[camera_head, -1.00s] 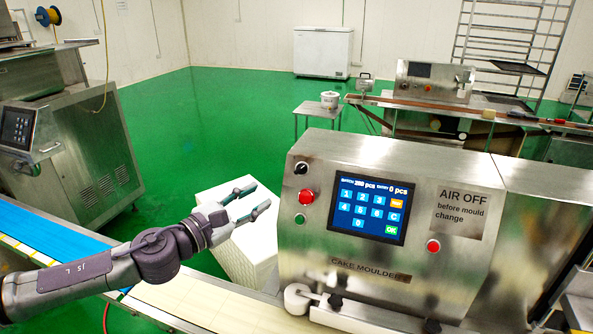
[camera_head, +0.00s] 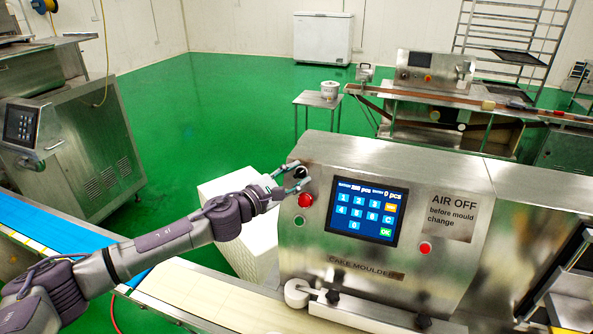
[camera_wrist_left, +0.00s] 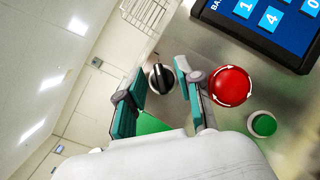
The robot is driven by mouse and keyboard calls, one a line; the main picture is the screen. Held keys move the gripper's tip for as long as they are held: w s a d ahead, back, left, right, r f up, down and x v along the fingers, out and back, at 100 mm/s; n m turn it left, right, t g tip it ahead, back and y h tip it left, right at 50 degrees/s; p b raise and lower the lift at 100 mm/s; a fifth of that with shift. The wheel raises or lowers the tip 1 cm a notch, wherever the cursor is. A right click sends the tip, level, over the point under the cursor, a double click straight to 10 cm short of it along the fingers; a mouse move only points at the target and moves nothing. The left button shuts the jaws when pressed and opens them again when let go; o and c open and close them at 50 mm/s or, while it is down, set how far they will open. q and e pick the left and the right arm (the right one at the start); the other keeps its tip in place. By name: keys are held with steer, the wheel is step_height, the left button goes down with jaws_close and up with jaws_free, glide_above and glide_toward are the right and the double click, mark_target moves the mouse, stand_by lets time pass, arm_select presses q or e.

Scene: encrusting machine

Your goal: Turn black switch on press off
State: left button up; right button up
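The press is the steel machine (camera_head: 330,240) labelled "CAKE MOULDER" at the right of the head view. Its black switch (camera_head: 301,172) sits at the panel's upper left, partly covered by my gripper. In the left wrist view the black switch (camera_wrist_left: 161,79) is a round knob with a light line across it. My left gripper (camera_head: 299,174) is open at the switch; in the wrist view the knob shows between its spread teal fingertips (camera_wrist_left: 160,84), with gaps on both sides. My right gripper is in neither view.
A red button (camera_head: 305,200) is just below the switch, close to one finger in the wrist view. A green button (camera_head: 299,220) is below that. A lit touch screen (camera_head: 366,211) is to the right. A conveyor (camera_head: 215,306) runs below my left arm.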

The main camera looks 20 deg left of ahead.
arm_select(q)
steer(key=shift+w, duration=0.2)
jaws_close()
steer(key=shift+f, duration=0.1)
